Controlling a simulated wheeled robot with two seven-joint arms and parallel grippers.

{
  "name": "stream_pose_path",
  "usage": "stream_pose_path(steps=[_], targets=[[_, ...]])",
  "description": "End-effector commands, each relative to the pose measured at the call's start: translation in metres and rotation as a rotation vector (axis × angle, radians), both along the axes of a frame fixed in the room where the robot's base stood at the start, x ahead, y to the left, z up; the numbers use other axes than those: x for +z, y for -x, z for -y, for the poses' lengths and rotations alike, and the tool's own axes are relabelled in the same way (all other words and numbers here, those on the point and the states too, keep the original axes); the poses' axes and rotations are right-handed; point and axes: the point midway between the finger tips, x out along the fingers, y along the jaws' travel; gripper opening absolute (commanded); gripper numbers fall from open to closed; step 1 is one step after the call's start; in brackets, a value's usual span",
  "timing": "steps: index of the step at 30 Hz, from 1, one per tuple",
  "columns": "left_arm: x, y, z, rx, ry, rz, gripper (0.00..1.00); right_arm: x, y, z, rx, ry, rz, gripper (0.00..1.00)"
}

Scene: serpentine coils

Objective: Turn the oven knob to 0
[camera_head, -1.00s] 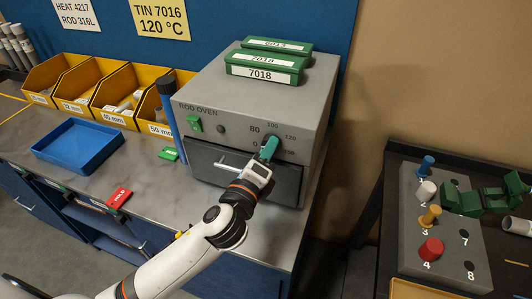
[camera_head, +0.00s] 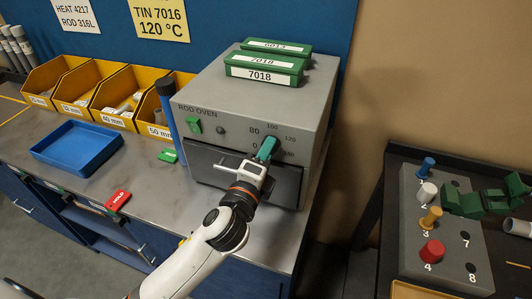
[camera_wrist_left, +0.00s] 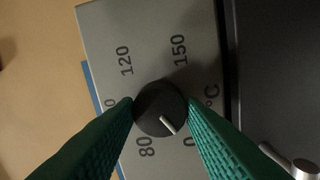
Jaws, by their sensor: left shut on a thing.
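The oven knob (camera_wrist_left: 152,100) is a dark round dial with a white pointer line, in the middle of the left wrist view. Its pointer is directed down and right, close to the 0 mark and slightly toward the 80 side. My left gripper (camera_wrist_left: 161,112) is shut on the knob, with one green ribbed finger on each side. In the head view my left gripper (camera_head: 266,150) is at the right part of the grey rod oven's (camera_head: 225,108) front panel. There its fingers largely hide the knob.
Green boxes labelled 7018 (camera_head: 264,69) lie on the oven. A dark drawer front (camera_head: 215,166) is below the panel. A blue tray (camera_head: 78,148), yellow bins (camera_head: 118,97) and a red tag (camera_head: 118,200) are on the left. A grey peg block (camera_head: 445,240) stands at right.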

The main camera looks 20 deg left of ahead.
Motion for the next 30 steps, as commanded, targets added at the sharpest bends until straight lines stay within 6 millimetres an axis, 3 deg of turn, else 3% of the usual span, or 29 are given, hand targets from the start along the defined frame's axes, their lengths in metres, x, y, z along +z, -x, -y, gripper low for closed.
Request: stream_pose_path(steps=[1, 2, 6, 17, 20, 30], targets=[[0.0, 0.0, 0.0, 0.0, 0.003, 0.0, 0.14, 0.0, 0.0, 0.0, 0.0, 0.0, 0.0, 0.0], [0.0, 0.0, 0.0, 0.0, 0.003, 0.0, 0.38, 0.0, 0.0, 0.0, 0.0, 0.0, 0.0, 0.0], [0.0, 0.0, 0.0, 0.0, 0.002, 0.0, 0.58, 0.0, 0.0, 0.0, 0.0, 0.0, 0.0, 0.0], [-0.002, 0.006, 0.0, -0.001, 0.0, -0.001, 0.58, -0.002, 0.0, 0.0, 0.0, -0.001, 0.0, 0.0], [-0.004, 0.019, -0.001, -0.001, 0.0, -0.002, 0.58, -0.007, 0.0, 0.0, 0.0, 0.0, 0.0, 0.0], [-0.009, 0.095, -0.006, -0.002, 0.004, -0.004, 0.58, -0.031, 0.0, 0.0, 0.0, 0.0, 0.0, 0.0]])
